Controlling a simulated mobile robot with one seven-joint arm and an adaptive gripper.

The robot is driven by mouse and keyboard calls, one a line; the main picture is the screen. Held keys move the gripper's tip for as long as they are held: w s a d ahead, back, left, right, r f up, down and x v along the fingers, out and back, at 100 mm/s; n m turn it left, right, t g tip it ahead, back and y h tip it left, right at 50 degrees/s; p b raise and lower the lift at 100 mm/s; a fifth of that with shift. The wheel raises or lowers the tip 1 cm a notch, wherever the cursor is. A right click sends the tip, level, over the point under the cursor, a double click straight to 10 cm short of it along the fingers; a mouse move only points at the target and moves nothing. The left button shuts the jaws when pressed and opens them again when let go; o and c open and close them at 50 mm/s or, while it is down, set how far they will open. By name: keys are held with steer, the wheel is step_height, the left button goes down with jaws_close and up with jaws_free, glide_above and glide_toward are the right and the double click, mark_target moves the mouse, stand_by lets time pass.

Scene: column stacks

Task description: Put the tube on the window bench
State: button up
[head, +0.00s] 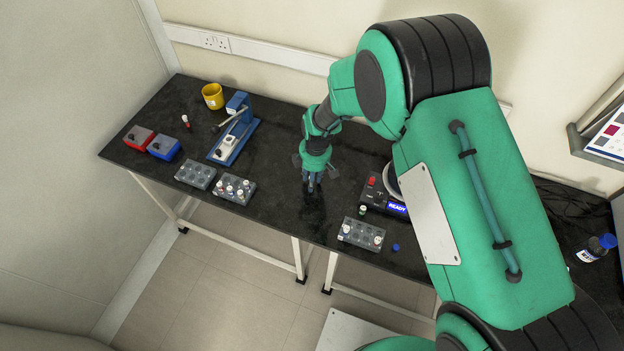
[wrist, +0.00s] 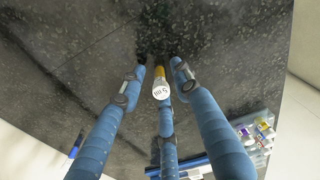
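A small tube (wrist: 160,82) with a yellowish body and a white cap marked "5 ml" is between my fingertips in the wrist view. Its cap faces the wrist camera. My gripper (wrist: 158,72) has three blue fingers around it; a narrow gap shows between the left finger and the tube. Whether the fingers press on it cannot be made out. In the head view my gripper (head: 313,187) points down over the middle of the dark bench (head: 275,150), and the tube there is hidden or too small to tell.
On the left of the bench are two racks (head: 195,174) (head: 234,189), a blue press (head: 233,135), a yellow mug (head: 212,95), and red (head: 138,138) and blue (head: 163,147) boxes. To the right are another rack (head: 361,234) and a device reading "READY" (head: 385,197).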

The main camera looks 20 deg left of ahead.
step_height(320, 180, up, 12)
steer(key=p, duration=0.1)
steer(key=shift+d, duration=0.4)
steer(key=shift+r, duration=0.1)
stand_by(0.6)
steer(key=shift+w, duration=0.1)
steer(key=s+d+r+m+t, duration=0.25)
steer(key=d+r+m, duration=0.75)
steer(key=d+r, duration=1.55)
steer(key=s+d+r+m+t, duration=0.1)
steer(key=s+d+r+m, duration=0.4)
steer(key=s+d, duration=0.4)
steer(key=s+d+r+m+t, duration=0.2)
steer(key=s+d+r+m, duration=0.4)
steer(key=s+d, duration=0.3)
steer(key=shift+s+h, duration=0.4)
steer(key=shift+s, duration=0.8)
